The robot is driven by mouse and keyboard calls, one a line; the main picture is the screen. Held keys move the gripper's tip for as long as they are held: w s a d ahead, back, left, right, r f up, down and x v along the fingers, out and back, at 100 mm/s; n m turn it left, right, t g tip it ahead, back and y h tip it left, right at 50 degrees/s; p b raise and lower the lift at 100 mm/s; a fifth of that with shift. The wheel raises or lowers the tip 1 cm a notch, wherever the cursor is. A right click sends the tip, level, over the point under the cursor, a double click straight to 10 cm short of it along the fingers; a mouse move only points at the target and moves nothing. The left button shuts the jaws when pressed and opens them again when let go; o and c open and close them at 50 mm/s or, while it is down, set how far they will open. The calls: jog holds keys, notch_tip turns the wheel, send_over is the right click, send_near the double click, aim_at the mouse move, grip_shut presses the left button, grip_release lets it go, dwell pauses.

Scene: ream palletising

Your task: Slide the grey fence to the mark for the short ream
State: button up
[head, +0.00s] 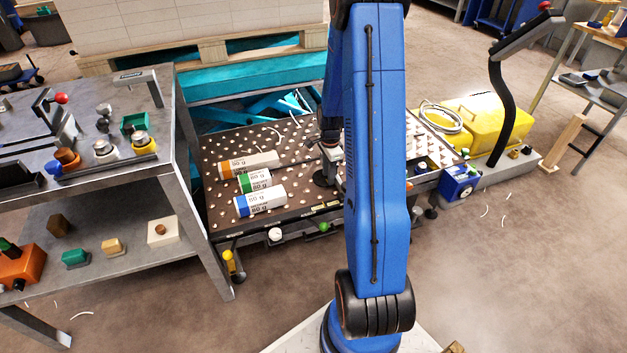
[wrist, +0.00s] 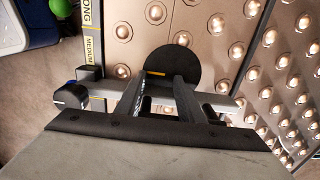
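In the wrist view a grey bar (wrist: 222,101), which looks like the fence, crosses the picture over the ball table. A black round disc (wrist: 183,57) with a small orange strip lies just beyond my fingertips. My gripper (wrist: 164,80) has its two dark fingers apart over the bar and disc; I see nothing clearly clamped between them. A scale strip at the left carries the labels LONG (wrist: 92,14) and MEDIUM (wrist: 90,50); no short label is readable.
Three wrapped reams with orange (head: 248,164), green (head: 254,181) and blue (head: 260,201) ends lie on the ball table (head: 222,145), left of my gripper. A grey workbench (head: 165,120) stands at the left. A yellow case (head: 490,118) is at the right.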

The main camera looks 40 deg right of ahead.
jog(key=shift+s+d, duration=0.15)
jog(key=shift+d, duration=0.3)
jog(key=shift+s+d, duration=0.2)
jog(key=shift+d, duration=0.65)
jog(key=shift+a, duration=0.15)
dwell(0.5)
jog(key=shift+r, duration=0.1)
jog(key=shift+r, duration=1.4)
jog(key=r, duration=0.1)
jog(key=a+r, duration=0.2)
jog(key=r, duration=0.1)
jog(key=shift+w, duration=0.3)
